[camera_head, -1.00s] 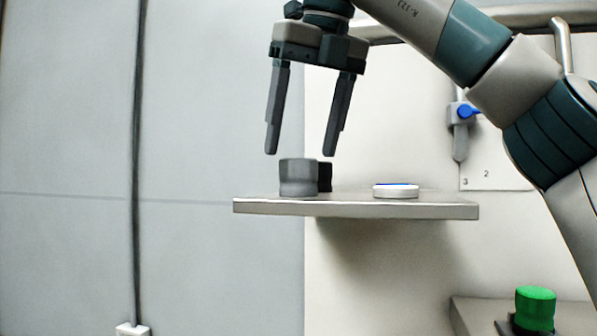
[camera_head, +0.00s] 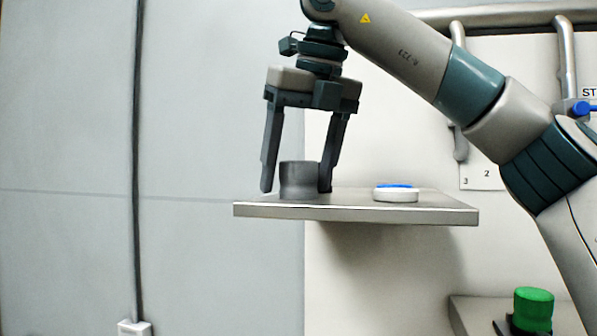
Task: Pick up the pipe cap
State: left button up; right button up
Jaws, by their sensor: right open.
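The pipe cap, a dark grey short cylinder (camera_head: 298,181), stands upright at the left end of a grey shelf (camera_head: 400,212). My right gripper (camera_head: 295,188) points down, open, with one finger to the left of the cap and the other at its right side. The fingertips are down near the shelf top. A gap shows between the left finger and the cap; whether the right finger touches cannot be told. My left gripper is not in view.
A white round disc with a blue top (camera_head: 396,192) lies on the shelf to the right of the cap. A green cylinder (camera_head: 533,308) stands lower right. A valve with a blue handle (camera_head: 581,108) and pipes are on the wall behind my right arm.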

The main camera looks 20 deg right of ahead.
jog(key=shift+c, duration=0.4)
jog(key=c, duration=1.1)
jog(key=shift+r, duration=0.2)
jog(key=shift+r+b, duration=0.45)
jog(key=shift+r, duration=0.45)
jog(key=shift+d+r, duration=0.25)
jog(key=shift+r, duration=0.9)
jog(key=d+r, duration=0.2)
jog(key=d, duration=0.1)
jog(key=s+d+r, duration=0.1)
jog(key=d+r, duration=0.1)
jog(key=d, duration=0.2)
jog(key=d+r+p, duration=0.1)
jog(key=d+r, duration=0.1)
jog(key=d, duration=0.1)
jog(key=shift+s+d+r, duration=0.25)
jog(key=shift+s+d, duration=0.1)
jog(key=shift+d, duration=0.05)
